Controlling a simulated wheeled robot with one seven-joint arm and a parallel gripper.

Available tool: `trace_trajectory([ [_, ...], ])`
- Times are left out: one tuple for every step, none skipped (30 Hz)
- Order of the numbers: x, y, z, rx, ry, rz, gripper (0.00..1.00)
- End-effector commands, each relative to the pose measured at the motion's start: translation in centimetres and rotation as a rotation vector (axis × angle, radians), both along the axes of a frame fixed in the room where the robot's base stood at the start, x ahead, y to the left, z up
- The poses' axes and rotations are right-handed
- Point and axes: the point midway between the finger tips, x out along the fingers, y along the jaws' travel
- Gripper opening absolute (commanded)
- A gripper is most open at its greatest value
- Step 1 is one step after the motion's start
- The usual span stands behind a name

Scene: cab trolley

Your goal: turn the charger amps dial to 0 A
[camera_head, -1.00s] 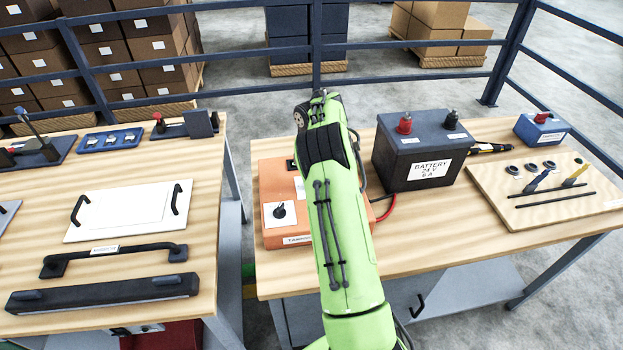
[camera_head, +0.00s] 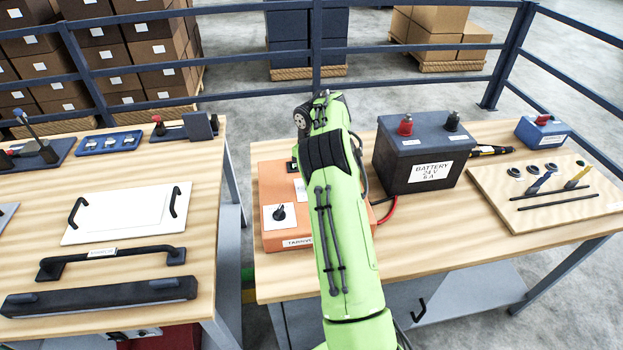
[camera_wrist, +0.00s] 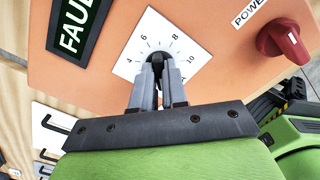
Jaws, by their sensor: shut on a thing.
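The orange charger (camera_head: 270,185) stands on the right-hand bench, partly behind my arm. In the wrist view, its front (camera_wrist: 110,20) carries a white dial plate (camera_wrist: 150,30) with 4, 6, 8 and 10 readable. My gripper (camera_wrist: 158,70) is shut on the dark knob (camera_wrist: 157,56) at the plate's centre. The fingers cover the plate's lower part, and I cannot tell where the knob points. The 0 mark cannot be seen. In the head view, my gripper and this knob are hidden behind my arm.
A red power knob (camera_wrist: 284,40) sits right of the dial, and a dark fault display (camera_wrist: 76,30) left. Another black knob on a white plate (camera_head: 279,213) shows on the charger. A battery (camera_head: 422,155) stands right of my arm. The left bench holds handles and panels.

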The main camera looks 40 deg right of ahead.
Motion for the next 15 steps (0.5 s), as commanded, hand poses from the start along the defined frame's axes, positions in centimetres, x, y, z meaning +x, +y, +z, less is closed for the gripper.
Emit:
trace_trajectory([
  [0.06,0.05,0.05,0.001,-0.002,0.005,0.0],
  [0.06,0.05,0.06,0.001,-0.002,0.005,0.0],
  [0.05,0.06,0.05,0.001,-0.002,0.005,0.0],
  [0.05,0.06,0.05,0.001,-0.002,0.005,0.0],
  [0.05,0.06,0.05,0.001,-0.002,0.005,0.0],
  [0.06,0.07,0.06,0.001,-0.002,0.005,0.0],
  [0.05,0.06,0.05,0.001,-0.002,0.005,0.16],
  [0.05,0.06,0.05,0.001,-0.002,0.005,0.21],
  [0.05,0.06,0.05,0.001,-0.002,0.004,0.27],
  [0.04,0.06,0.04,0.0,-0.001,0.004,0.31],
  [0.05,0.05,0.04,0.0,-0.001,0.004,0.36],
  [0.04,0.05,0.04,0.0,-0.001,0.003,0.38],
  [0.04,0.05,0.03,0.0,-0.001,0.003,0.38],
  [0.03,0.04,0.03,0.0,-0.001,0.003,0.38],
  [0.02,0.03,0.02,0.0,-0.001,0.002,0.38],
])
